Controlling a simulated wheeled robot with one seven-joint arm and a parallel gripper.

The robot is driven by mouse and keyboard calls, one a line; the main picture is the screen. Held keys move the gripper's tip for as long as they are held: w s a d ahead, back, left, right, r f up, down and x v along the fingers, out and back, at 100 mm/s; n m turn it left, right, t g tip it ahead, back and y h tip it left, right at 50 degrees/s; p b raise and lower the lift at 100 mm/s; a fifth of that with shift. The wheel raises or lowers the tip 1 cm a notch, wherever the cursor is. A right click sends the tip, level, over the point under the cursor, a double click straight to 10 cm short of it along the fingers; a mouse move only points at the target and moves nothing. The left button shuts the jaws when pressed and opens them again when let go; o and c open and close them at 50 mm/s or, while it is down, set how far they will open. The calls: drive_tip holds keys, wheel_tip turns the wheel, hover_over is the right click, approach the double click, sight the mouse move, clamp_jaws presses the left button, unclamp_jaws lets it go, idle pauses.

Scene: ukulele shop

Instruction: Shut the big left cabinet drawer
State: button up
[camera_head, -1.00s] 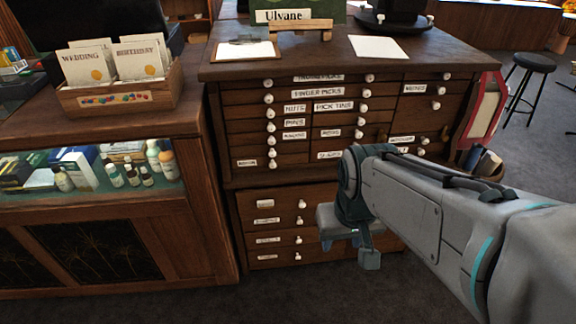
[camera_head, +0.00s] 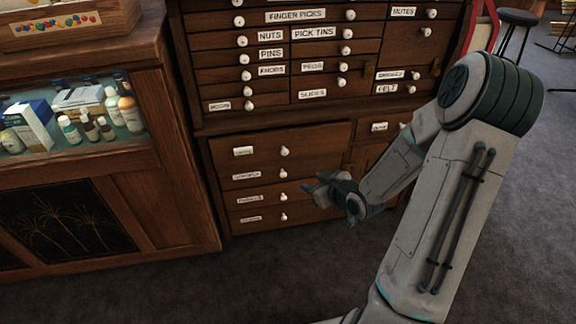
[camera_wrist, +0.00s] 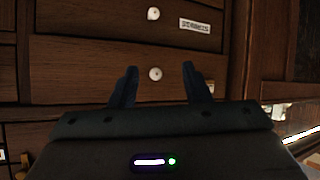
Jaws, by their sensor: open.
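The big left drawer (camera_head: 262,141) is the tall top front in the lower left part of the wooden cabinet, with a label and one white knob. Its front seems to stand slightly forward of the cabinet face, but I cannot tell how far. My gripper (camera_head: 312,188) is to the right of and below its knob, in front of the smaller drawers. In the wrist view my gripper (camera_wrist: 158,72) is open and empty, its fingers pointing at drawer fronts. A white knob (camera_wrist: 155,73) shows between the fingers; I cannot tell which drawer it belongs to. The view looks upside down.
Smaller labelled drawers (camera_head: 262,195) lie below the big one. Rows of small drawers (camera_head: 268,72) fill the upper cabinet. A glass display case (camera_head: 95,170) stands close at left. Dark floor (camera_head: 260,280) in front is clear. A stool (camera_head: 518,18) is far right.

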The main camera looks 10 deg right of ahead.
sight(286, 153)
drive_tip(key=w+a+t+b, duration=0.1)
drive_tip(key=w+b, duration=0.1)
drive_tip(key=w, duration=0.2)
drive_tip(key=w+a+m+t+y+b, duration=0.1)
drive_tip(key=w+a+t+b, duration=0.1)
drive_tip(key=w, duration=0.3)
drive_tip(key=w+a+t+y+b, duration=0.1)
drive_tip(key=w+t+b, duration=0.1)
drive_tip(key=w, duration=0.2)
drive_tip(key=shift+w+a+f+b, duration=0.15)
drive_tip(key=shift+a+f+b, duration=0.1)
drive_tip(key=shift+a+b, duration=0.1)
